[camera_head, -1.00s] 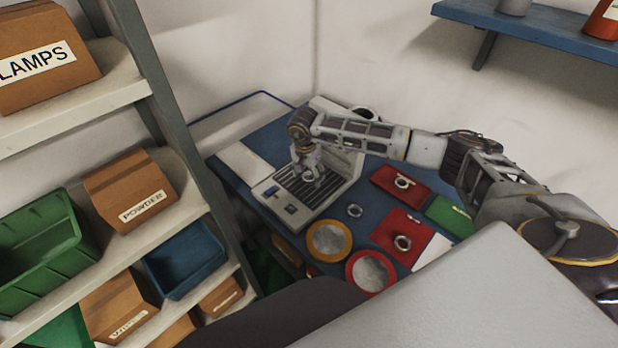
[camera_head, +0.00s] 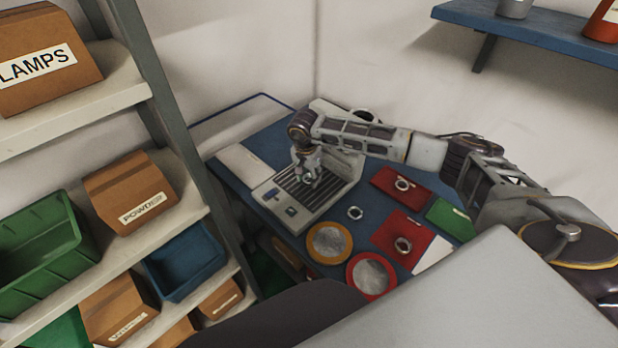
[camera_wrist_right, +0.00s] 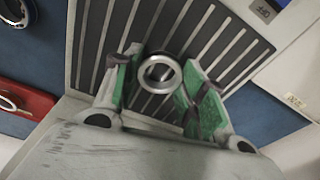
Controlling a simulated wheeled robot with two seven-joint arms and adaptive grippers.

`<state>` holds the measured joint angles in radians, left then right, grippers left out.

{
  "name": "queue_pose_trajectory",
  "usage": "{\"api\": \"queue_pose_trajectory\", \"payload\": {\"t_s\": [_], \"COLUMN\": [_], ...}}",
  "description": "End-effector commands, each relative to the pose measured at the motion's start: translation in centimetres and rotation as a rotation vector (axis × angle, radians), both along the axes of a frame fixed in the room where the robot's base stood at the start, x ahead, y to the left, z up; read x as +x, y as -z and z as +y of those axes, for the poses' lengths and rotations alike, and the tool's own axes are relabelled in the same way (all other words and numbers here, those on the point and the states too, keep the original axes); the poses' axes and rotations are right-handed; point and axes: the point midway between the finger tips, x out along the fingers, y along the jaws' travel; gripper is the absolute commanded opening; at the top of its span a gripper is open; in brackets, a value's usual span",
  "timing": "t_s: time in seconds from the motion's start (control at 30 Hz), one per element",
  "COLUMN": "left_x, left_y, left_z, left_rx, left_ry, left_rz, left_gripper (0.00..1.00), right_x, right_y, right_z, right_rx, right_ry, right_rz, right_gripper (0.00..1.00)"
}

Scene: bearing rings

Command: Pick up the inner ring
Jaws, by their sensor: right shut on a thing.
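My right gripper (camera_head: 311,178) reaches down over the slatted grey platform of a bench device (camera_head: 275,188). In the right wrist view, its green-padded fingers (camera_wrist_right: 158,85) are shut on a small shiny metal ring, the inner ring (camera_wrist_right: 160,74). The ring's round opening faces the camera, and the dark slats lie behind it. I cannot tell whether the ring still touches the platform. In the head view the fingers partly hide the ring. My left gripper is not in view.
Other rings lie on the blue table (camera_head: 355,213), on a far red mat (camera_head: 403,184) and on a near red mat (camera_head: 403,245). Yellow-rimmed (camera_head: 328,243) and red-rimmed (camera_head: 371,275) round dishes stand at the front. A shelf with boxes and bins (camera_head: 60,245) is at left.

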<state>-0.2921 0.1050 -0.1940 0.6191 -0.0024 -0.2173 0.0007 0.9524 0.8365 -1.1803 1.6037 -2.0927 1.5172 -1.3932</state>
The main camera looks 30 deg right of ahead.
Motion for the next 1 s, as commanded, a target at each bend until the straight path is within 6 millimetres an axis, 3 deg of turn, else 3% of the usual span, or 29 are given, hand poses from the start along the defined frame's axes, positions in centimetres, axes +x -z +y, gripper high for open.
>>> {"api": "queue_pose_trajectory", "payload": {"t_s": [0.27,0.7,1.0], "left_x": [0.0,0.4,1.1], "left_y": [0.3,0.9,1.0], "left_z": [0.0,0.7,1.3], "left_rx": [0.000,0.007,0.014], "left_ry": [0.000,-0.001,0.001], "left_rz": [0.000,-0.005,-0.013], "left_gripper": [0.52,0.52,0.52], "right_x": [0.1,0.1,0.0], "right_y": [-2.3,-8.4,-9.9], "right_z": [0.0,0.0,0.0], "right_rx": [-0.001,0.001,0.000], "right_ry": [0.001,0.001,0.001], "right_rz": [-0.005,-0.003,-0.001], "right_gripper": [0.12,0.12,0.12]}}
